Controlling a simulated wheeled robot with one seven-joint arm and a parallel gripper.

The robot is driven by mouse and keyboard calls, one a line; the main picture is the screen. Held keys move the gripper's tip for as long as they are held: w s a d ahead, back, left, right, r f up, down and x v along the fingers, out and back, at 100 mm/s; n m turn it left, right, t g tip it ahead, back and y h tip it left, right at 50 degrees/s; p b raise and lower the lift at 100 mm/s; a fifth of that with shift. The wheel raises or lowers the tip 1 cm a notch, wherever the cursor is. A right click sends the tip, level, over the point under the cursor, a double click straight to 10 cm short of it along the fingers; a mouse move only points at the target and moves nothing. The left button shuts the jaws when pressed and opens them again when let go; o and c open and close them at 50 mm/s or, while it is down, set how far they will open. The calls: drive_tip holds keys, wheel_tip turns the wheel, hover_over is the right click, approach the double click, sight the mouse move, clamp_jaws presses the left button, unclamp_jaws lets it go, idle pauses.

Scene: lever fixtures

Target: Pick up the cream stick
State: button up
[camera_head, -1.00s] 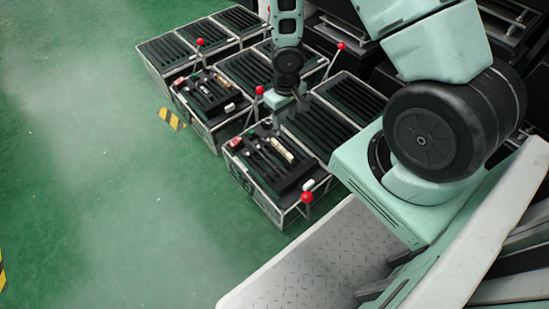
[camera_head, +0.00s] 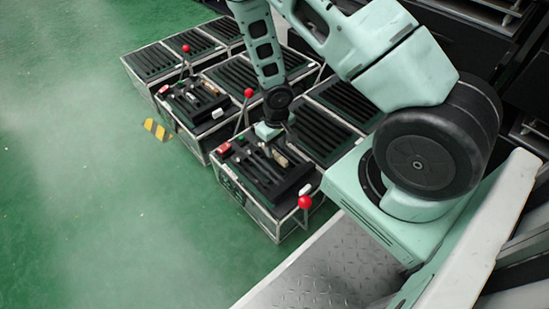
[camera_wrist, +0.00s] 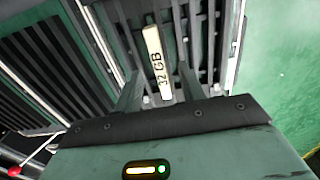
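The cream stick (camera_wrist: 155,52), marked "32 GB", lies in a slot of the dark insert in the wrist view. It also shows in the nearest case in the head view (camera_head: 280,158). My gripper (camera_wrist: 160,72) is open and empty. Its two fingers stand apart on either side of the stick's lower end in the wrist view, and I cannot tell how high above it they are. In the head view my gripper (camera_head: 275,128) is over the far edge of that case, and its fingers are hard to make out.
The nearest case (camera_head: 243,197) also holds dark tools and a red item (camera_head: 224,148). Red-knobbed levers (camera_head: 305,202) stand at the cases' edges. More slotted cases (camera_head: 155,60) stand behind. Green floor (camera_head: 90,200) is clear on the left.

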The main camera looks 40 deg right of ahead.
sight(274, 152)
drive_tip(key=f+b, duration=0.2)
drive_tip(key=f, duration=0.1)
drive_tip(key=f+b, duration=0.1)
drive_tip(key=shift+w+f, duration=0.3)
drive_tip(key=shift+w, duration=0.05)
clamp_jaws()
